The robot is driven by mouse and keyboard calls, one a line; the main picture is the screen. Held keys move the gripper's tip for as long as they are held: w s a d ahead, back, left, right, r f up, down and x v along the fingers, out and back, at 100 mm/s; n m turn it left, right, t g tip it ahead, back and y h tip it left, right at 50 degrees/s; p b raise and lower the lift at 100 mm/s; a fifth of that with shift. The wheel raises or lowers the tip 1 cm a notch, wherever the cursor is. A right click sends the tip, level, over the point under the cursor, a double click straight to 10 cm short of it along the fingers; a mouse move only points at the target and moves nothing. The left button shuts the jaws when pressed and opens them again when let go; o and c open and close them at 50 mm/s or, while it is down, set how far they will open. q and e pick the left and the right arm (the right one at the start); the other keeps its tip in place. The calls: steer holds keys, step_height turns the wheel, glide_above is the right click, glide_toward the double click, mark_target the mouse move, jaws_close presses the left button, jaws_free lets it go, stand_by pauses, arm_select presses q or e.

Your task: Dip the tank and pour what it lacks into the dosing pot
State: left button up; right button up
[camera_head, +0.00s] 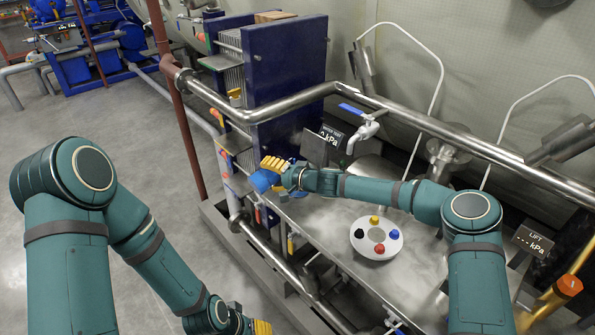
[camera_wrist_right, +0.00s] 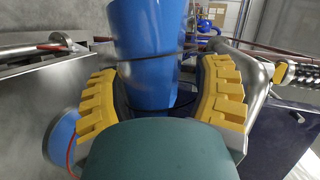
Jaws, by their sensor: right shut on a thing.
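My right gripper (camera_head: 276,172) reaches over the steel top toward the blue plate stack. Its yellow fingers are shut on a blue cylindrical thing (camera_head: 262,182), which also stands between both fingers in the right wrist view (camera_wrist_right: 146,45). The inside of the blue thing is not visible. My left gripper (camera_head: 258,327) is low at the bottom edge, partly cut off, so its jaws cannot be judged. A tap with a blue lever (camera_head: 362,130) is on the steel pipe behind my right arm. I cannot tell which vessel is the tank or the dosing pot.
A white disc (camera_head: 388,246) with several coloured knobs lies on the steel top (camera_head: 325,235). A blue plate stack (camera_head: 290,60) and long steel rail (camera_head: 430,124) border the top. The grey floor (camera_head: 110,120) at left is largely clear.

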steer(key=shift+w+d, duration=0.1)
steer(key=shift+d, duration=0.05)
stand_by(0.8)
steer(key=shift+d+r+m+y, duration=0.1)
steer(key=shift+r+m+y, duration=0.7)
steer(key=shift+r+m, duration=0.5)
stand_by(3.5)
steer(key=n, duration=0.1)
steer(key=f+n+h, duration=0.1)
steer(key=a+f+n+h, duration=0.1)
steer(key=shift+s+f+n, duration=0.2)
steer(key=shift+s+n, duration=0.1)
steer(key=shift+s, duration=0.05)
